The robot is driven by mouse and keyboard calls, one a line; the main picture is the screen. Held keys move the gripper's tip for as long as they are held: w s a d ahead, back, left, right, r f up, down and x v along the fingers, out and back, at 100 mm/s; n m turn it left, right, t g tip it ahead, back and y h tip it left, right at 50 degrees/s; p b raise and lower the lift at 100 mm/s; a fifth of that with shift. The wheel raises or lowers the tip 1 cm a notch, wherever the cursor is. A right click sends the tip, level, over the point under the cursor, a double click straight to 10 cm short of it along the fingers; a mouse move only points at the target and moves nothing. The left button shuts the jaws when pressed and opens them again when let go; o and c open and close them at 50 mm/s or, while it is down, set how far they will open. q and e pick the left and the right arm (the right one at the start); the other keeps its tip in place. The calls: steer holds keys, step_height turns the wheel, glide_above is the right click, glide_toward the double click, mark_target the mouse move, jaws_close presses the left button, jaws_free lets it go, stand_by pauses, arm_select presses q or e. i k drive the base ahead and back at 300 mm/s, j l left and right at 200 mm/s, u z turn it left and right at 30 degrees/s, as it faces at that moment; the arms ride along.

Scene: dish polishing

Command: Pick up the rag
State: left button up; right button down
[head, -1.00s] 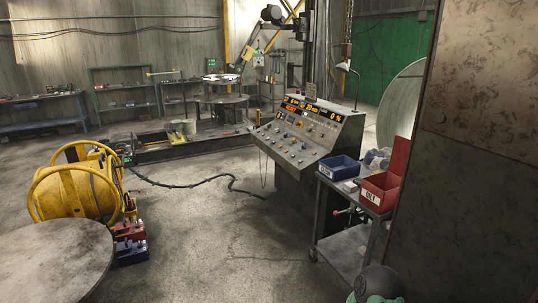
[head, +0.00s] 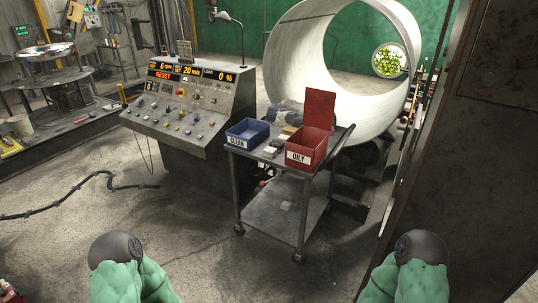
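A crumpled grey-blue heap (head: 284,112) that looks like cloth rags lies on the back of the cart top (head: 237,148), behind the bins. Its lower part is partly hidden, and I cannot tell whether it is one rag or more. A blue bin labelled CLEAN (head: 237,141) stands at the cart's left, and a red bin labelled OILY (head: 298,158) with a raised back panel stands at its right. The insides of the bins are hard to make out. My green arms enter at the bottom left and bottom right, apart from the cart, and neither gripper shows.
Small pale blocks (head: 274,147) lie between the bins. A control console (head: 190,115) stands left of the cart. A large pale ring-shaped dish (head: 354,118) stands behind it. A dark panel (head: 470,150) blocks the right. A black cable (head: 75,188) crosses the left floor; the floor before the cart is clear.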

mark_target(279, 145)
steer(key=j, duration=0.1)
steer(key=u, duration=0.15)
steer(key=i+u, duration=0.35)
steer(key=i, duration=0.95)
